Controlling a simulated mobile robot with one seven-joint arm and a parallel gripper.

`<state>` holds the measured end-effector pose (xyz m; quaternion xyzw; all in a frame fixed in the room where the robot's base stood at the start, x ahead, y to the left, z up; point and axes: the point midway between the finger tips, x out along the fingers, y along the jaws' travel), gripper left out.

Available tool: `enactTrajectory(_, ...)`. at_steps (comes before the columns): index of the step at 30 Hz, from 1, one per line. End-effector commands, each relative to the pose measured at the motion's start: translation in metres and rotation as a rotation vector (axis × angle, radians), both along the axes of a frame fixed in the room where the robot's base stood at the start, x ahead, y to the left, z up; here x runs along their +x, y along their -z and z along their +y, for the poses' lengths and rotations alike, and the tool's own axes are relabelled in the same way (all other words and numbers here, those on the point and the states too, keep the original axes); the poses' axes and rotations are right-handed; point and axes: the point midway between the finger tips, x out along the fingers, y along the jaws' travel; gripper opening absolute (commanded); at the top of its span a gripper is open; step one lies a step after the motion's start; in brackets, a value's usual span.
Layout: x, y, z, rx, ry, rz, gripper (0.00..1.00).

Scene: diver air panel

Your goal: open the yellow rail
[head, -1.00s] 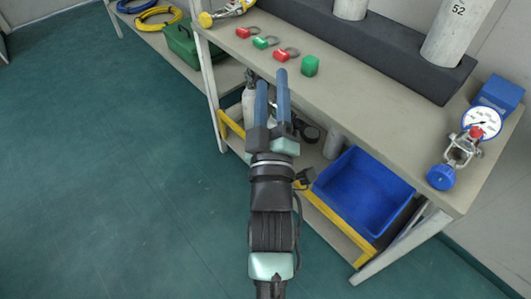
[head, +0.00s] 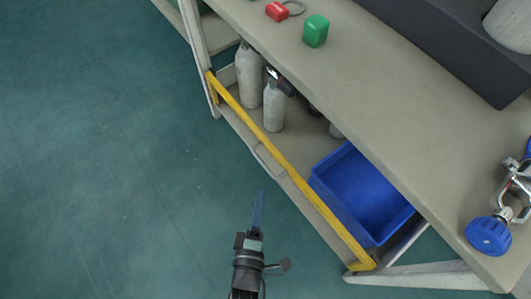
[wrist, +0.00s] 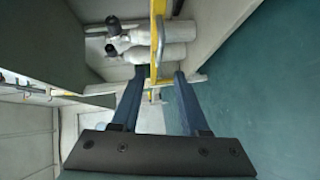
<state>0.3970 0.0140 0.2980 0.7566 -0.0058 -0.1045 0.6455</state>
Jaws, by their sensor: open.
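The yellow rail (head: 290,170) runs along the open front of the lower shelf, from an upright at upper left to the lower right end. A thin grey handle (head: 268,160) sticks out from its outer side. My gripper (head: 259,196) is open and empty, over the floor on the outer side of the rail, below the handle in the picture. In the wrist view the yellow rail (wrist: 154,60) and its handle (wrist: 160,38) lie ahead, in line with the gap between the fingertips (wrist: 160,74). I cannot tell the remaining distance; no contact shows.
Grey cylinders (head: 250,72) and a blue bin (head: 362,196) stand on the lower shelf behind the rail. The bench top (head: 390,110) overhangs them, with a green block (head: 315,31) and a blue knob (head: 489,236) on it. The floor at left is clear.

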Motion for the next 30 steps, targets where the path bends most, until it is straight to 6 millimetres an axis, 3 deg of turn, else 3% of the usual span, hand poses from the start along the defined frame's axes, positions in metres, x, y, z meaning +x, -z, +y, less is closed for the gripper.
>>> enactTrajectory(9,0.066,0.013,-0.011,-0.002,0.001,-0.008,0.45)
enactTrajectory(15,0.098,0.017,-0.016,-0.001,0.003,-0.005,0.45)
enactTrajectory(21,0.112,0.017,-0.017,0.0,0.0,-0.003,0.45)
enactTrajectory(30,0.114,0.016,-0.017,0.0,-0.001,-0.002,0.45)
